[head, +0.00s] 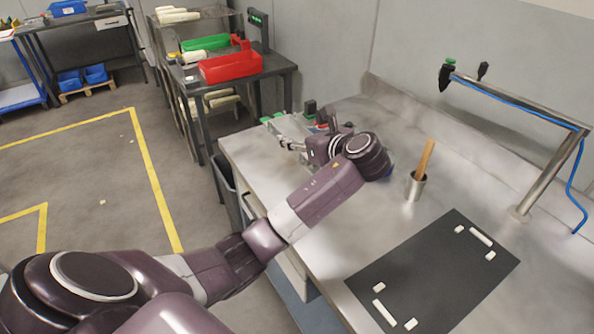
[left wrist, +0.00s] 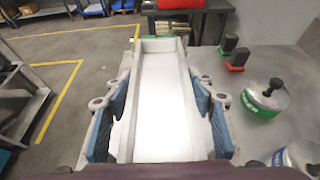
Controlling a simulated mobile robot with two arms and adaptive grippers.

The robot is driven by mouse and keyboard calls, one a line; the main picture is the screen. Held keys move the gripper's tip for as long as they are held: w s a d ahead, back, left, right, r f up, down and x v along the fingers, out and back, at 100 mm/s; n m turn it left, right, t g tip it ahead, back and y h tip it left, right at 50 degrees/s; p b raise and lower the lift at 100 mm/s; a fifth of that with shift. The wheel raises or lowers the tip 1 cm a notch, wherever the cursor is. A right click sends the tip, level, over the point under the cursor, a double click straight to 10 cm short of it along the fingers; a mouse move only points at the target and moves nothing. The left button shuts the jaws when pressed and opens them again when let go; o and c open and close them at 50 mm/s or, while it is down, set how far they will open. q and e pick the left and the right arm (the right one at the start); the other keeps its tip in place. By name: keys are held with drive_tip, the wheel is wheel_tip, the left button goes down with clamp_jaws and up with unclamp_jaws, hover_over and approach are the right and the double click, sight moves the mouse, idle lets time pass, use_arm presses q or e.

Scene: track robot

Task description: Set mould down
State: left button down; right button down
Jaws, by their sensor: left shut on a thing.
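The mould (left wrist: 160,100) is a long, pale metal trough that fills the middle of the left wrist view, its far end pointing away from me. In the head view only part of the mould (head: 292,125) shows, at the bench's far left corner, behind my left gripper (head: 288,142). The gripper's blue pads (left wrist: 160,120) press on both long sides of the mould in the left wrist view. I cannot tell whether the mould's underside touches the bench. My right gripper is in neither view.
A black mat (head: 440,265) with white corner pieces lies on the steel bench (head: 320,235). A metal cup (head: 415,187) with a wooden handle stands behind it. A pipe arm (head: 520,105) overhangs the right.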

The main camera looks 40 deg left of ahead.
use_arm(q)
hover_over(298, 179)
wheel_tip(298, 179, down, 7)
drive_tip(key=shift+w+a+r, duration=0.1)
drive_tip(key=shift+a, duration=0.05)
drive_tip(key=shift+f, duration=0.65)
wheel_tip(298, 179, down, 4)
drive_tip(key=shift+r, duration=0.15)
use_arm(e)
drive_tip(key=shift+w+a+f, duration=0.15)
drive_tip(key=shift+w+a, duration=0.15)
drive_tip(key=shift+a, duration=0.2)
use_arm(q)
drive_tip(key=c, duration=1.1)
unclamp_jaws()
drive_tip(key=shift+f, duration=0.2)
drive_tip(key=shift+o, duration=1.1)
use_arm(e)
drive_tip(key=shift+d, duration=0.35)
